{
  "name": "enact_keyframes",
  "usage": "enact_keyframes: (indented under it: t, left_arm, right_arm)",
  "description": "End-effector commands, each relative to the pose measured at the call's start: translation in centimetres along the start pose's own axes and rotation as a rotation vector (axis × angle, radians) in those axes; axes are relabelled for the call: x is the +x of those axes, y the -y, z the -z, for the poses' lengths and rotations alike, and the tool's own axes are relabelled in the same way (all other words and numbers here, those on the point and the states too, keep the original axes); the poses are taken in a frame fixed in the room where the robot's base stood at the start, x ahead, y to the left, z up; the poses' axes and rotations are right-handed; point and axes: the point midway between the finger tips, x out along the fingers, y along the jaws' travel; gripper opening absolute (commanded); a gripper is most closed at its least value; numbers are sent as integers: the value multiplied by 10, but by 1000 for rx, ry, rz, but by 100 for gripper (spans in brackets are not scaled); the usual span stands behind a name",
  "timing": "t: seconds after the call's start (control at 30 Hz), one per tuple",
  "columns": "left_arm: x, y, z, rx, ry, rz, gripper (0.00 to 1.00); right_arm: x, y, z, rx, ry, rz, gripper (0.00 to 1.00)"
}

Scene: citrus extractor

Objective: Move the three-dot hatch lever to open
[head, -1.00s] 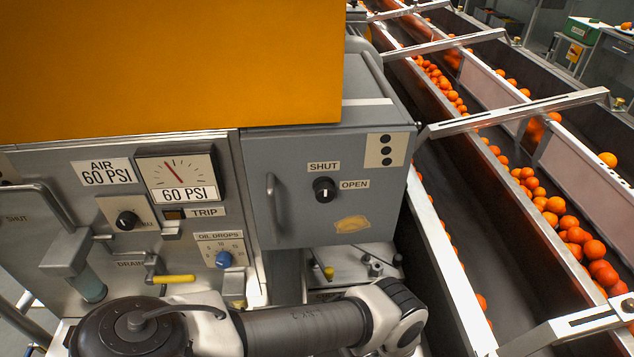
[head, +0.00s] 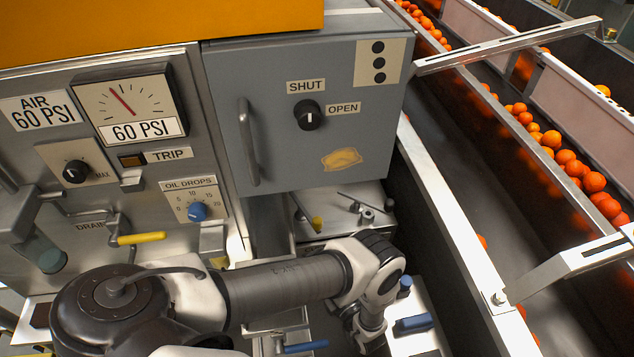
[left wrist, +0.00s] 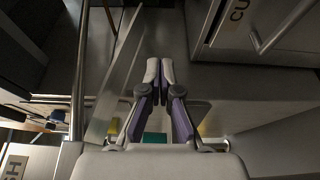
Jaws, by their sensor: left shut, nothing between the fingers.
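A grey box (head: 290,160) carries a plate with three black dots (head: 378,62) at its upper right. A black round knob (head: 308,115) sits on its face, with a SHUT label (head: 306,87) above and an OPEN label (head: 343,108) to the right. The knob's white mark stands about upright, towards SHUT. My left arm crosses the bottom of the head view below the box, apart from the knob. My left gripper (left wrist: 160,68) shows in the left wrist view, fingers together and empty. The knob cannot be made out there. My right gripper is not in view.
A vertical handle (head: 248,142) is on the box's left side. Left of it is a panel with a pressure gauge (head: 128,104), a blue oil knob (head: 197,211) and a yellow drain lever (head: 140,238). Conveyors with oranges (head: 567,157) run along the right. An orange cover (head: 150,25) hangs above.

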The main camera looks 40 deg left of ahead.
Motion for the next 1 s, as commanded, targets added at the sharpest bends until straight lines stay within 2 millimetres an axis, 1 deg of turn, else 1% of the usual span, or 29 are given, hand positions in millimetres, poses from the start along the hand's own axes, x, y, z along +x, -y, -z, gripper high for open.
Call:
enact_keyframes:
  t: [0.03, 0.17, 0.5, 0.53, 0.6, 0.7, 0.8, 1.0]
  left_arm:
    - [6, -3, 0, 0, -3, -1, 0]
    - [27, -3, 1, 0, -5, -2, 0]
    - [101, -3, 1, -1, -4, -2, 0]
    - [100, -1, -9, -5, 0, -1, 0]
    - [102, -1, -21, -4, 0, -1, 0]
    - [105, -1, -32, -3, 0, 0, 0]
    - [106, -2, -38, 0, 0, 0, 0]
    - [106, -2, -39, 0, 0, 0, 0]
  right_arm:
    - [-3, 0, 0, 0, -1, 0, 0]
    - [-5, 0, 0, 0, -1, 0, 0]
    - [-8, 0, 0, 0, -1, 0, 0]
    - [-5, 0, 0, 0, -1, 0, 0]
    - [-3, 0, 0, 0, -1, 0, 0]
    - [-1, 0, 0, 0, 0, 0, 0]
    - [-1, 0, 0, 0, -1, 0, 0]
    - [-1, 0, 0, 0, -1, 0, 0]
